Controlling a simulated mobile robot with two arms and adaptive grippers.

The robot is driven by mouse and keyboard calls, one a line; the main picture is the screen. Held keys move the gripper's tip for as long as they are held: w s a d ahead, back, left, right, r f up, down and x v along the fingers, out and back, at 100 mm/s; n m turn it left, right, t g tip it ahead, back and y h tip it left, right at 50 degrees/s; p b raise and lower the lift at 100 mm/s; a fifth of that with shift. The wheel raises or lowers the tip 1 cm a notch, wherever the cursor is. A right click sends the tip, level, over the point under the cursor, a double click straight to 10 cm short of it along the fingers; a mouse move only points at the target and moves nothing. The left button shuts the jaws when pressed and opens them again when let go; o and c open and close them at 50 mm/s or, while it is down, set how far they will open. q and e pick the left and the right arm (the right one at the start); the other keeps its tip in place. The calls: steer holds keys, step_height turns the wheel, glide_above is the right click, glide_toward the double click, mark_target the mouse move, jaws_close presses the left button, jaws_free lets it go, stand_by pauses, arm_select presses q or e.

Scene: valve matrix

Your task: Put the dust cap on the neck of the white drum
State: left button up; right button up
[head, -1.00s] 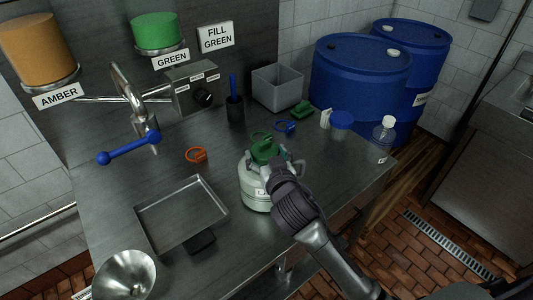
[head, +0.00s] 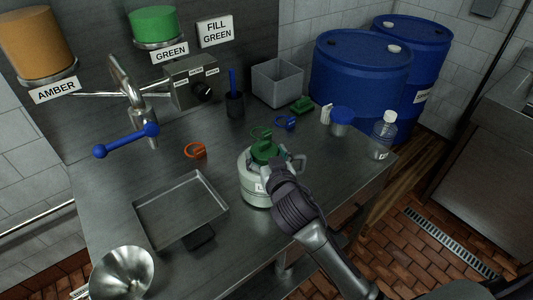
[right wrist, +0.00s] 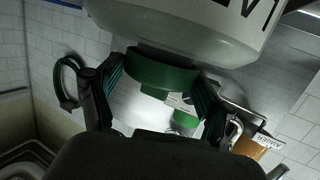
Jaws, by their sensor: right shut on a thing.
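The white drum (head: 256,188) stands upright on the steel bench in the head view, with a partly hidden label on its side. The green dust cap (head: 264,152) is at the top of the drum, over its neck. My right gripper (head: 272,161) is shut on the cap. In the right wrist view the cap (right wrist: 160,72) sits between the two fingers (right wrist: 157,95), against the dark neck of the drum (right wrist: 185,28). I cannot tell whether it is fully seated. My left gripper is not in view.
A green ring-shaped piece (head: 261,133) is just behind the drum. A metal tray (head: 142,210) is left of the drum. A clear bottle (head: 384,133) stands at the bench's right edge.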

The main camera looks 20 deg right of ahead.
steer(key=o, duration=0.7)
steer(key=shift+o, duration=0.2)
steer(key=s+r, duration=0.2)
steer(key=s, duration=0.9)
steer(key=shift+s+a+r, duration=0.15)
steer(key=shift+s+a, duration=0.1)
steer(key=shift+s, duration=0.15)
